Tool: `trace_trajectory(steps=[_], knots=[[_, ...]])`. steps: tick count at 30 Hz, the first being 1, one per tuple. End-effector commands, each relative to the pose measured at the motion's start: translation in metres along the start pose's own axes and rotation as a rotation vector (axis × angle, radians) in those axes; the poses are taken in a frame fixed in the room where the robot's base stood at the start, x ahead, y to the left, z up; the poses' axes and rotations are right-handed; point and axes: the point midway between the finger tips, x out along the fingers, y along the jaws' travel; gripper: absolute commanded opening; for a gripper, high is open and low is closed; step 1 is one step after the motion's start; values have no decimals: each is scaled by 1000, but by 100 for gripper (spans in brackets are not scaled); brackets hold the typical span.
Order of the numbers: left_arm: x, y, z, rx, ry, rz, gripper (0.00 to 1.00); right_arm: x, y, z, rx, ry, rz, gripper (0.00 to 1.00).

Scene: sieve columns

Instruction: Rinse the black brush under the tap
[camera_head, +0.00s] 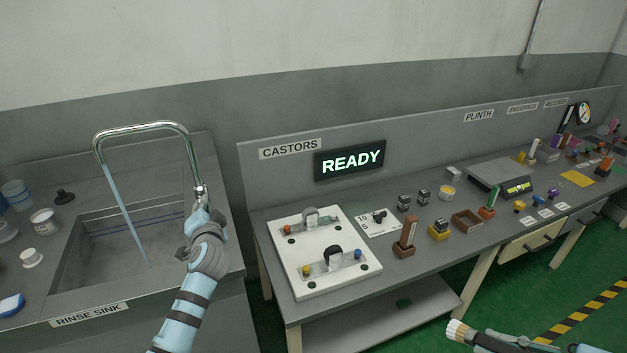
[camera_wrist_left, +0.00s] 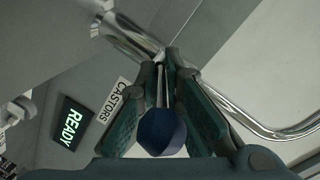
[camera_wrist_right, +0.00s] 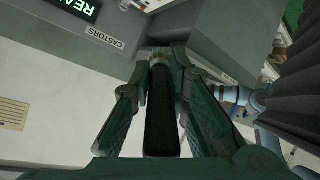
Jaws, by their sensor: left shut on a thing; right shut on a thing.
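The tap (camera_head: 150,127) is a tall chrome arch over the rinse sink (camera_head: 70,265), and a blue stream of water (camera_head: 124,215) falls from its spout into the basin. My left gripper (camera_head: 200,207) is at the tap's base on the right of the basin. In the left wrist view its fingers are shut on the thin tap lever with a dark blue knob (camera_wrist_left: 162,132). My right gripper (camera_wrist_right: 160,70) is shut on the black brush (camera_wrist_right: 161,112). In the head view the brush's pale bristles (camera_head: 458,330) show at the bottom right, away from the sink and the water.
Jars and a black stopper (camera_head: 64,197) stand left of the basin. Right of the sink is a bench with a white castor board (camera_head: 322,252), wooden blocks and a scale (camera_head: 502,175). A sign (camera_head: 350,160) reads READY. Open green floor (camera_head: 590,260) lies at right.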

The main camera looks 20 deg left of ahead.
Motion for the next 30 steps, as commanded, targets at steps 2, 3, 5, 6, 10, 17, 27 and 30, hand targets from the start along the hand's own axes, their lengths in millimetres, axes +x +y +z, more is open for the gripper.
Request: trace_trajectory(steps=[2,3,5,6,10,17,27,30], knots=[[-1,-5,-3,1,-13,17,0,-7,6,-12,0,0,0,0],[-1,-4,-2,1,-16,22,0,-7,6,-12,0,0,0,0],[-1,-3,-1,1,-18,25,0,-6,6,-12,0,0,0,0],[0,-2,-1,1,-18,25,0,-6,5,-11,0,0,0,0],[0,-1,0,1,-17,23,0,-5,5,-9,0,0,0,0],[0,-2,0,1,-16,22,30,-5,4,-9,0,0,0,0],[-1,-1,0,1,-16,22,30,-5,5,-9,0,0,0,0],[-8,-1,-1,1,-15,22,30,-5,5,-9,0,0,0,0]])
